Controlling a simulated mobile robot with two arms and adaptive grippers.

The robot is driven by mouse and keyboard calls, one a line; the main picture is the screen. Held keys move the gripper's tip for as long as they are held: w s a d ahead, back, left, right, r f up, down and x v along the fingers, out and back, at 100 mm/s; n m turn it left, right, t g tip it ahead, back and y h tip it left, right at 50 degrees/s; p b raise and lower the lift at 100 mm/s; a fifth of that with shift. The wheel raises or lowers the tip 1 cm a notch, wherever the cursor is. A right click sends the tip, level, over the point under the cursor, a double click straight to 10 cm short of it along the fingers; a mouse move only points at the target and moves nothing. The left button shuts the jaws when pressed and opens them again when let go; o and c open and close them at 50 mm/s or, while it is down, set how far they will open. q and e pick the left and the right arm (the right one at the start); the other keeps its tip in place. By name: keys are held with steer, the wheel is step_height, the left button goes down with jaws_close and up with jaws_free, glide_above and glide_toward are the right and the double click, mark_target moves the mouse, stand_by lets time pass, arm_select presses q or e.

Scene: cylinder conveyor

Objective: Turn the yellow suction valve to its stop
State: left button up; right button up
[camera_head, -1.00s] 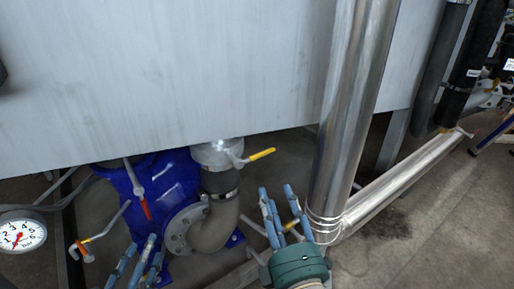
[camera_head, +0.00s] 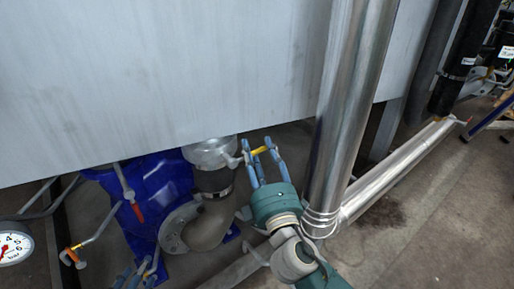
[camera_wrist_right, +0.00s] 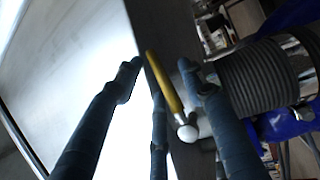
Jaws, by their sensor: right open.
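The yellow suction valve handle (camera_head: 262,150) sticks out to the right from the valve on the grey pipe, under the edge of the large metal panel. My right gripper (camera_head: 259,150) is open, with its blue fingers around the handle. In the right wrist view the yellow handle (camera_wrist_right: 164,82) lies between the spread fingers of the right gripper (camera_wrist_right: 158,85); I cannot tell whether any finger touches it. My left gripper (camera_head: 134,274) is low at the bottom edge, partly cut off, and its opening is unclear.
A blue pump (camera_head: 160,190) with a red-tipped lever (camera_head: 131,193) stands left of the grey pipe elbow (camera_head: 207,226). A shiny vertical pipe (camera_head: 345,120) stands close to the right of my right gripper. The metal panel (camera_head: 150,75) hangs above. A pressure gauge (camera_head: 14,247) is at far left.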

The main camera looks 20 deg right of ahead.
steer(key=shift+w, duration=0.5)
steer(key=shift+c, duration=0.2)
jaws_close()
